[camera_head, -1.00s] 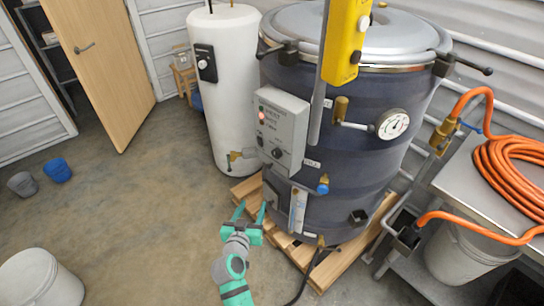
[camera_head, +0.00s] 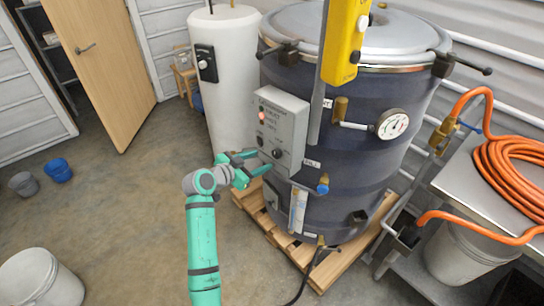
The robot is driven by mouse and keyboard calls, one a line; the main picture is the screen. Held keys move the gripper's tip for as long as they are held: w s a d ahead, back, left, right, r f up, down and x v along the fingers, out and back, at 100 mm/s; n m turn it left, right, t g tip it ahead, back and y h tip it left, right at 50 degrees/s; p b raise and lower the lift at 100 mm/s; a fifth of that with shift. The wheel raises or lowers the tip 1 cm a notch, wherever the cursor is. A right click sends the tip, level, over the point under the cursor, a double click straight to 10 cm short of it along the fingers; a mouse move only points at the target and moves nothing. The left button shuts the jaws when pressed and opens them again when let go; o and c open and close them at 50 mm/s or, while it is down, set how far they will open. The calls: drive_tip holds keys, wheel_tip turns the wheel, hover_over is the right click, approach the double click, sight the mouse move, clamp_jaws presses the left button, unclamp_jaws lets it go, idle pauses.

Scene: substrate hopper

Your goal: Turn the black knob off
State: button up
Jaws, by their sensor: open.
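A grey control box (camera_head: 282,110) is fixed to the front of the large dark vessel (camera_head: 350,100). Its lower part carries a black knob (camera_head: 277,153), and a smaller dark control (camera_head: 261,141) sits to its upper left. Their exact settings are too small to read. My gripper (camera_head: 262,161) is open and empty, its teal fingers pointing right at the lower left edge of the control box, just left of the black knob. I cannot tell whether a fingertip touches the box. A red light (camera_head: 262,115) shows on the box.
A white tank (camera_head: 228,90) with a black control panel (camera_head: 206,63) stands behind to the left. A yellow device (camera_head: 345,45) hangs in front of the vessel. A blue-capped valve (camera_head: 323,186) and a sight tube (camera_head: 298,210) sit below the box.

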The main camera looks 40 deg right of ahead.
sight(275, 155)
drive_tip(key=x, duration=0.7)
drive_tip(key=shift+w+a, duration=0.1)
drive_tip(key=shift+d+f, duration=0.15)
drive_tip(key=shift+d, duration=0.2)
drive_tip(key=shift+d+f, duration=0.15)
drive_tip(key=shift+d, duration=0.4)
drive_tip(key=shift+a, duration=0.1)
drive_tip(key=shift+c, duration=0.2)
drive_tip(key=c, duration=1)
